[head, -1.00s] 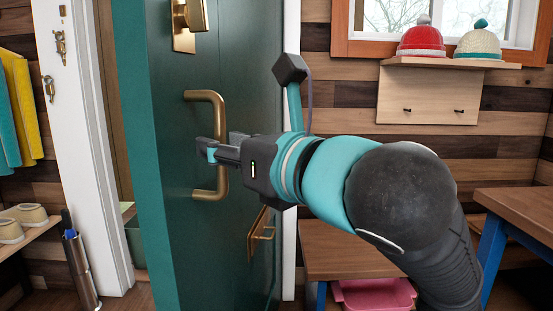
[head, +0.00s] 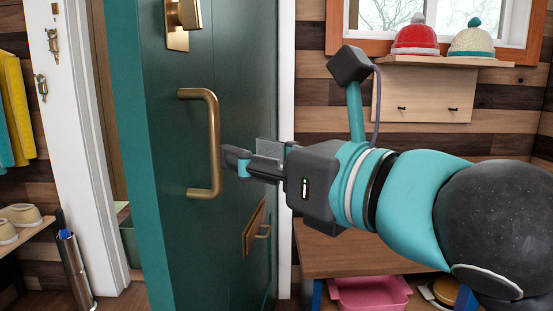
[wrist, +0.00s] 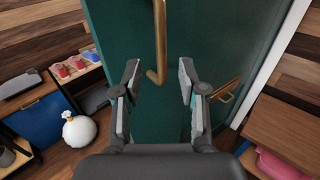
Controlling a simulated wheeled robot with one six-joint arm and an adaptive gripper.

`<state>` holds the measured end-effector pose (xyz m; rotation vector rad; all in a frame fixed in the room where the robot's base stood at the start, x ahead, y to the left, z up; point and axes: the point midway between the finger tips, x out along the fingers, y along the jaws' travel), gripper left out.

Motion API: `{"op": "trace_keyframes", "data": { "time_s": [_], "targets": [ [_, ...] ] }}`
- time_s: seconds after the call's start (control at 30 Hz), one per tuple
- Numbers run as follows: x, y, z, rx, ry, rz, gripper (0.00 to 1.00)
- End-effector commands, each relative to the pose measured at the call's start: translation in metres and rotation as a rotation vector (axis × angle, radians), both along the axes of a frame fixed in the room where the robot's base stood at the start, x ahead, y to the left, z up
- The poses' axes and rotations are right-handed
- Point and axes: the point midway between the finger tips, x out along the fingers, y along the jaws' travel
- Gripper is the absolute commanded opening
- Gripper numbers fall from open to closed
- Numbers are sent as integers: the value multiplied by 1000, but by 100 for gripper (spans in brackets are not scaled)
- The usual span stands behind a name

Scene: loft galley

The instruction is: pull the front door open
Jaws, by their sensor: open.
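The dark green front door (head: 225,75) stands ajar, with its teal edge (head: 148,200) toward me and a gap between it and the white frame. Its brass pull handle (head: 213,140) is an upright bar on the door face. My gripper (head: 247,159) is open and empty, just right of the handle and apart from it in the head view. In the wrist view the handle (wrist: 160,40) shows ahead between the spread fingers (wrist: 159,72), its lower end near the fingertips' level.
A brass lock plate (head: 185,22) is above the handle, and a brass letter flap (head: 257,232) is below. A wooden bench (head: 345,250) with a pink bin (head: 370,293) stands right of the door. A metal umbrella stand (head: 75,270) is at left. A white sack (wrist: 80,131) sits on the floor.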

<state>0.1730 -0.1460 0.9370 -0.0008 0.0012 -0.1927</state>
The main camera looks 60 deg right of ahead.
Motion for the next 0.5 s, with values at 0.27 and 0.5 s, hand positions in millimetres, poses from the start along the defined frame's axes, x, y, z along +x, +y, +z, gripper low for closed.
{"op": "trace_keyframes", "data": {
  "time_s": [0.27, 0.5],
  "targets": [
    [-23, 3, 0, 1, 1, -3, 41],
    [-31, 6, 0, 1, -1, 0, 41]
  ]
}}
